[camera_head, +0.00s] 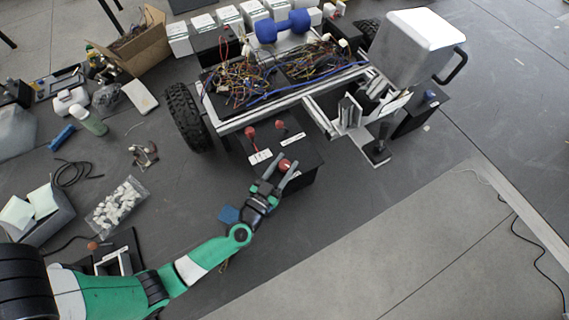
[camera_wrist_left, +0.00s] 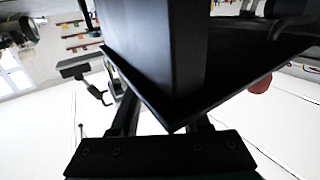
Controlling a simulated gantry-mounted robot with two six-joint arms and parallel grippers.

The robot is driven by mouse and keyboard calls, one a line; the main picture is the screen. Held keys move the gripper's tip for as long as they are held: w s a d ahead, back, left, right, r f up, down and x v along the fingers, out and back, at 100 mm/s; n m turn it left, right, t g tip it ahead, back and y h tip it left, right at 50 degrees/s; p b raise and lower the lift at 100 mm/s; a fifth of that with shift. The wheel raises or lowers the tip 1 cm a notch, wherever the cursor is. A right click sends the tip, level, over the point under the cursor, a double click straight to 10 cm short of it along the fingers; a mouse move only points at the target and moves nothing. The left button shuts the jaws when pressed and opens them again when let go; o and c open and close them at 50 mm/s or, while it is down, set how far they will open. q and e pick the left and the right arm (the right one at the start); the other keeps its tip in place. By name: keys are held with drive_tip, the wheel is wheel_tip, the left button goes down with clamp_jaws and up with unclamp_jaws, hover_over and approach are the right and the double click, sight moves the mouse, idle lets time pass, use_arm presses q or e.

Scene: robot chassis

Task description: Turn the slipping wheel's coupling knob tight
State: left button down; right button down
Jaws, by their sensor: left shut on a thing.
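A black box (camera_head: 305,178) on the front of the robot chassis (camera_head: 227,127) carries three red knobs. One knob (camera_head: 250,132) is at the left, one (camera_head: 280,124) is at the back, and one (camera_head: 286,164) is at the front. My left gripper (camera_head: 284,167) is shut on the front red knob, a finger on either side. In the left wrist view a dark block and plate (camera_wrist_left: 160,60) fill the middle and hide the grip. A red knob (camera_wrist_left: 259,86) shows at the right there. My right gripper is not in view.
White labels (camera_head: 260,157) lie beside the knobs. A black wheel (camera_head: 187,118) stands left of the chassis, with tangled wires (camera_head: 245,83) on top. A white box (camera_head: 415,45) stands right.

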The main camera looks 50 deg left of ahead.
use_arm(q)
drive_tip(key=shift+c, duration=1.9)
unclamp_jaws()
drive_tip(key=p+v, duration=0.2)
drive_tip(key=v, duration=0.9)
drive_tip(key=shift+s, duration=0.35)
